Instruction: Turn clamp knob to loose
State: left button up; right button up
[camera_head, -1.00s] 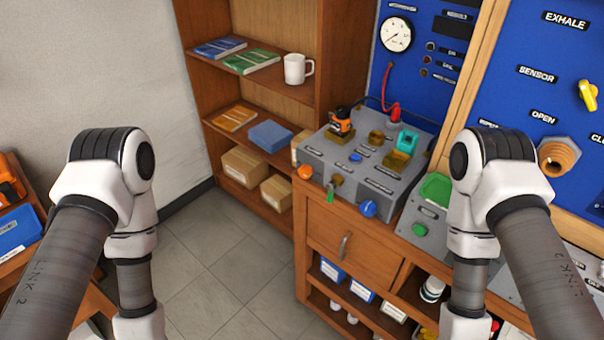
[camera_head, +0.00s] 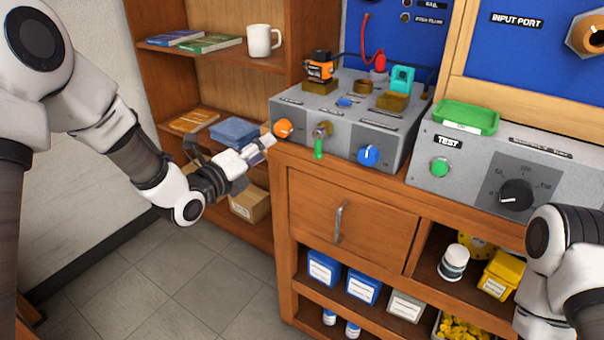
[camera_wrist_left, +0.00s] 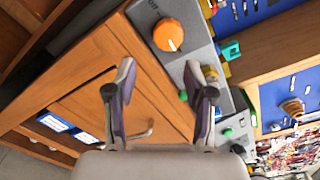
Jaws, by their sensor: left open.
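A grey box (camera_head: 340,123) on the wooden cabinet has a round orange knob (camera_head: 284,128) at the left of its front face. A blue knob (camera_head: 368,155) is at the right and a green-tipped lever (camera_head: 319,145) is between them. I cannot read the labels, so I cannot tell for certain which is the clamp knob. My left gripper (camera_head: 262,149) is just left of the orange knob, pointing at it. In the left wrist view the orange knob (camera_wrist_left: 168,35) lies beyond the open, empty fingers (camera_wrist_left: 158,78), with a pale mark on its face. My right gripper is out of view.
A test panel (camera_head: 470,155) with a black dial (camera_head: 516,195) and a green tray (camera_head: 467,117) stands to the right. A shelf with books and a white mug (camera_head: 263,40) is behind my left arm. The cabinet drawer (camera_head: 345,212) is shut.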

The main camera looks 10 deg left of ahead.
aim_at(280, 131)
pick_arm(q)
jog(key=x, duration=0.2)
jog(key=r+x, duration=0.1)
jog(key=x, duration=0.4)
jog(key=shift+w+r, duration=0.2)
jog(key=shift+w, duration=0.25)
jog(key=c, duration=0.9)
